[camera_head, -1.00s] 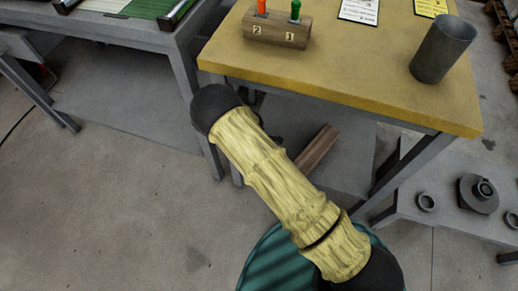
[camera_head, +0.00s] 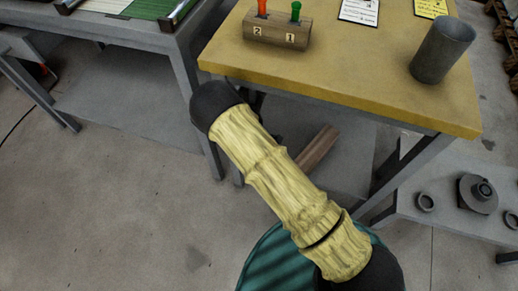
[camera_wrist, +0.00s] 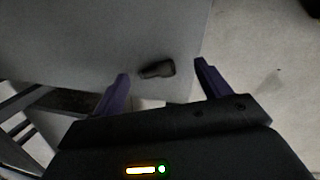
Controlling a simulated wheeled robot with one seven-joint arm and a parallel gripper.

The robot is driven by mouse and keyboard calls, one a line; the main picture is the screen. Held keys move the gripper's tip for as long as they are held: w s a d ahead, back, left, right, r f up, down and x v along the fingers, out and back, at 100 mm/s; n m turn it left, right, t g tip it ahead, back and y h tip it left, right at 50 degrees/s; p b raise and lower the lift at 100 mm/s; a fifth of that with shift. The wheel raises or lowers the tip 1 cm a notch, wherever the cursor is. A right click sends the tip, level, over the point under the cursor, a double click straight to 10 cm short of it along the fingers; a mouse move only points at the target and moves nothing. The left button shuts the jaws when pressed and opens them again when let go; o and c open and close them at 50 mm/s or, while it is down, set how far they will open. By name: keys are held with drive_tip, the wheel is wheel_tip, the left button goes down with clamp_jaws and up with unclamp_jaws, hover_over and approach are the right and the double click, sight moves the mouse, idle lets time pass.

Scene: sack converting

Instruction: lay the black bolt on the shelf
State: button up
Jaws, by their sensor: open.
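The black bolt (camera_wrist: 157,70) is a short, dark piece lying on a flat grey surface (camera_wrist: 85,35) in the wrist view. My gripper (camera_wrist: 160,71) is open, with its two purple fingertips on either side of the bolt in the picture. Gaps show between the bolt and both fingers; how far the tips are above the surface is hard to tell. In the head view a grey shelf (camera_head: 345,158) sits under the yellow-topped table. My arm hides the gripper there, and the bolt does not show.
The yellow table (camera_head: 330,75) carries a wooden block (camera_head: 276,29) with two coloured handles and a grey cup (camera_head: 441,50). A brown wooden bar (camera_head: 317,148) lies on the shelf. A low grey stand (camera_head: 450,212) with round parts is at right. Table legs flank the shelf.

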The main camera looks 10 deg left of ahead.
drive_tip(key=r, duration=0.2)
drive_tip(key=r+p, duration=0.1)
drive_tip(key=r, duration=0.1)
drive_tip(key=r+p, duration=0.1)
drive_tip(key=r, duration=0.1)
drive_tip(key=shift+s+a, duration=0.3)
drive_tip(key=shift+s, duration=0.05)
drive_tip(key=shift+f, duration=0.1)
idle(0.4)
